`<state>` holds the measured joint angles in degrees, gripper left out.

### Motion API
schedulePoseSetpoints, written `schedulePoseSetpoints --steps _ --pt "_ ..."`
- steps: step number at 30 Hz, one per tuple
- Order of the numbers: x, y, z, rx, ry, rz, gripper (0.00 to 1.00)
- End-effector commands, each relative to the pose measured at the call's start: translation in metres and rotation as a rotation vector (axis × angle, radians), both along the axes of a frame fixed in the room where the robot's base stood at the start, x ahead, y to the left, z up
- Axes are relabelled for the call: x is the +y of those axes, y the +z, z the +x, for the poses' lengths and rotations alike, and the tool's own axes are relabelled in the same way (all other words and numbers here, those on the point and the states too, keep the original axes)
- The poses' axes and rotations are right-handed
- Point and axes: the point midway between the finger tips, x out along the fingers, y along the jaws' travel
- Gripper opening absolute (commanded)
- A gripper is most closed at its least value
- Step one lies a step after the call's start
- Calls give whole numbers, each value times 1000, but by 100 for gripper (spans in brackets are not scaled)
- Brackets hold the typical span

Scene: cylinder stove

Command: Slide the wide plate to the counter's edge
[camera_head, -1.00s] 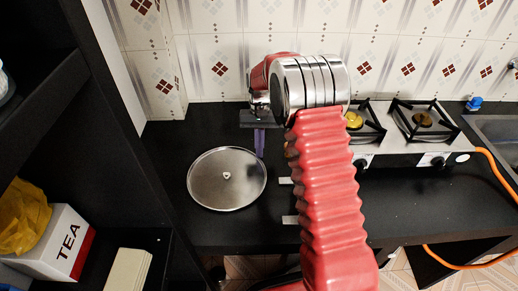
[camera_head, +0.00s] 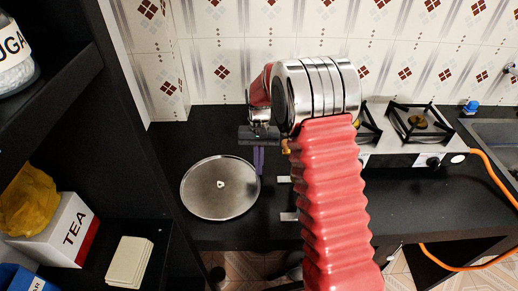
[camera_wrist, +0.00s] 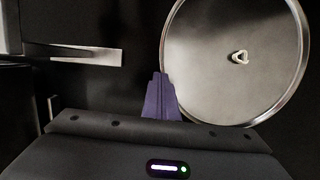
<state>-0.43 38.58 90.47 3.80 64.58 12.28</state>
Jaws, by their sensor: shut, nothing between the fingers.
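The wide plate (camera_head: 220,198) is a round, shiny metal disc with a small pale mark (camera_head: 220,184) at its middle. It lies flat on the black counter (camera_head: 275,215), towards the left end. My gripper (camera_head: 258,172) is shut and empty, its purple fingers pointing down at the plate's right rim. In the wrist view, the plate (camera_wrist: 265,85) fills the upper right, and my gripper's fingertips (camera_wrist: 160,76) are close beside its rim. I cannot tell whether they touch it or how high they are above the counter.
A gas stove (camera_head: 440,143) stands on the counter to the right, with a sink (camera_head: 500,135) beyond it. Black shelving on the left holds a tea box (camera_head: 65,232) and a yellow bag (camera_head: 30,200). An orange hose (camera_head: 508,178) hangs at the right.

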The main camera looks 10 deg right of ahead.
Motion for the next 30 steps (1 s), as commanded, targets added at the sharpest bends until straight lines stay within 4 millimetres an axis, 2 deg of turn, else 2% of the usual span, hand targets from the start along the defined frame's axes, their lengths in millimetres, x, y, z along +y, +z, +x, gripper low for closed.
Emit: schedulePoseSetpoints --steps 24,30 --pt "1 -1 0 1 2 1 0" --pt "0 -1 5 2 2 0 0"
